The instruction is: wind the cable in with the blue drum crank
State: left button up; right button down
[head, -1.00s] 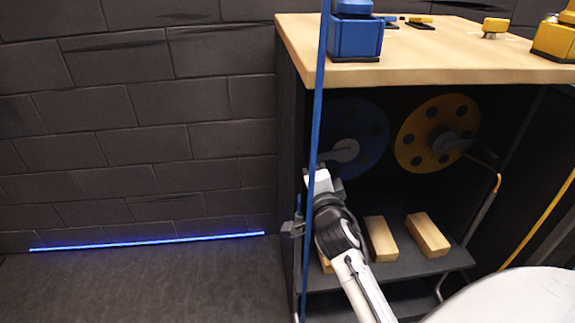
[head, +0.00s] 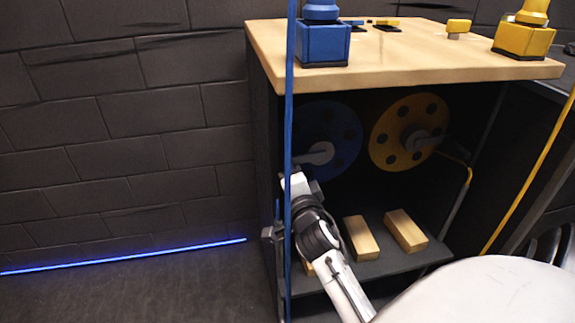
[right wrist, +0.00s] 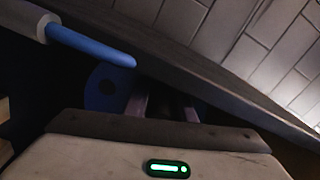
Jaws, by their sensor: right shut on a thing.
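The blue drum (head: 335,130) is in the dark space under the wooden top, on the left in the head view. Its grey crank arm (head: 318,153) points left and slightly down. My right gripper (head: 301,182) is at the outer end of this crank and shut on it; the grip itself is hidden. In the right wrist view its fingers (right wrist: 160,107) are dim, with part of the blue drum (right wrist: 105,88) behind them. The blue cable (head: 288,120) runs upright in front of the cabinet and crosses before my gripper. My left gripper is out of view.
A yellow drum (head: 390,150) stands right of the blue one. Wooden blocks (head: 361,238) lie on the low shelf (head: 390,262) below. Blue (head: 322,48) and yellow (head: 523,42) housings stand on the wooden top. Floor left of the cabinet is clear.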

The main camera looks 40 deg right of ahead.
jog(key=shift+r+t, duration=0.3)
jog(key=shift+r, duration=0.4)
jog(key=c, duration=1.6)
grip_release()
jog(key=shift+o, duration=0.2)
jog(key=shift+f, duration=0.1)
jog(key=shift+f, duration=0.2)
